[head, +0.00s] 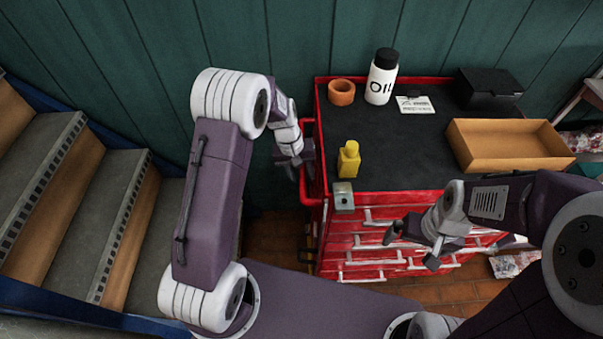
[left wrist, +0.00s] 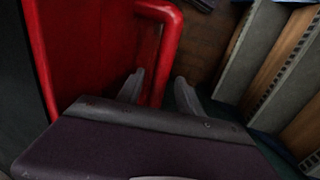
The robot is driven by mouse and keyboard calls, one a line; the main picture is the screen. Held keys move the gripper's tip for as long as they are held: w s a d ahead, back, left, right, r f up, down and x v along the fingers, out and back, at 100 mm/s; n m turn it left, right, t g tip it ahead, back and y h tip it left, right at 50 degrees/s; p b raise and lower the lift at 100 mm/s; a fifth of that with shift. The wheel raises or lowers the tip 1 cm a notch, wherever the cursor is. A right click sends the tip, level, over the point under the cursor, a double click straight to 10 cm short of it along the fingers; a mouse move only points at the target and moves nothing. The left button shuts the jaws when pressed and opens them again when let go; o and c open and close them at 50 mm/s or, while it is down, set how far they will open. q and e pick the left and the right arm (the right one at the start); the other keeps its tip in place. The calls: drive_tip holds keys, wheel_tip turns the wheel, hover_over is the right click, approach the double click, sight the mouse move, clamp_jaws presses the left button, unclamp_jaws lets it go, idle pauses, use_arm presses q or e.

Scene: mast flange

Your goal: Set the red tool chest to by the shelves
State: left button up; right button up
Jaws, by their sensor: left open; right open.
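The red tool chest (head: 370,243) stands in front of me against the green wall, with a black top and several drawers with pale handles. A red side handle (head: 308,170) sticks out on its left side, and it also shows in the left wrist view (left wrist: 174,40). My left gripper (head: 296,168) is open at this handle; in the left wrist view its fingers (left wrist: 158,88) are apart near the bar. I cannot tell whether they touch it. My right gripper (head: 412,247) is open and empty in front of the drawers. I do not make out any shelves.
On the chest top are an oil bottle (head: 381,77), an orange ring (head: 341,92), a yellow bottle (head: 348,160), a small metal block (head: 343,196), a paper card (head: 415,105), a black box (head: 488,89) and a tan tray (head: 510,145). Stairs (head: 70,200) rise at the left.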

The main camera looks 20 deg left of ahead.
use_arm(q)
clamp_jaws()
idle(1.4)
